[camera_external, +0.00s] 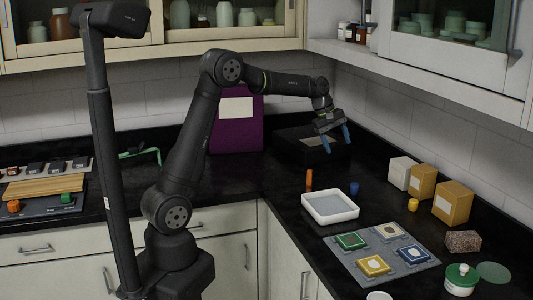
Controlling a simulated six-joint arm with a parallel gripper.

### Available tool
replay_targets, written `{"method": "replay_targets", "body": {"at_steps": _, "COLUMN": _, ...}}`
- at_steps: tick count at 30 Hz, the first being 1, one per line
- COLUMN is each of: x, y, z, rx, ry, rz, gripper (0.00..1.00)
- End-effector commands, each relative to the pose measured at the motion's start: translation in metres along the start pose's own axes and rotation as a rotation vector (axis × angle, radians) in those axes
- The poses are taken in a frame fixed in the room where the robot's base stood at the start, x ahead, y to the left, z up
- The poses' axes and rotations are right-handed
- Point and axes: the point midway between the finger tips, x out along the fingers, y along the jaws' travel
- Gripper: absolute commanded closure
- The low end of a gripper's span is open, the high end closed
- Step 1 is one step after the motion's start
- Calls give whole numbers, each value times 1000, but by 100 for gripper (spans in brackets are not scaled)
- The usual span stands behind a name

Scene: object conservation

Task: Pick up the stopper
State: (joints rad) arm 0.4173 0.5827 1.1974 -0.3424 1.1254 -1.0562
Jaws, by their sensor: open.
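My gripper (336,141) has blue fingers and hangs over the back of the right counter, in front of a black box. It is open, with nothing seen between its fingers. No thing is plainly marked as the stopper. I cannot tell which one is the stopper. All of them are nearer the camera than my gripper and apart from it.
A white square tray (330,220) lies below the orange and blue pieces. A grey mat (348,262) holds several coloured tiles. A white box (401,171) and tan boxes (452,206) line the right wall. A green-lidded jar (461,277) stands at front right. Wall cabinets hang above.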

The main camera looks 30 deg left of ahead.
Motion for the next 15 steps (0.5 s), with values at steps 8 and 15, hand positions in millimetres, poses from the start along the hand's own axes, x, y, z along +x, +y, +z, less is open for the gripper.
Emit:
{"method": "replay_targets", "body": {"at_steps": 8, "x": 0, "y": 0, "z": 0, "rx": 0, "ry": 0, "rz": 0, "gripper": 44}}
{"method": "replay_targets", "body": {"at_steps": 15, "x": 3, "y": -4, "z": 0, "rx": -209, "ry": -12, "rz": 31, "gripper": 44}}
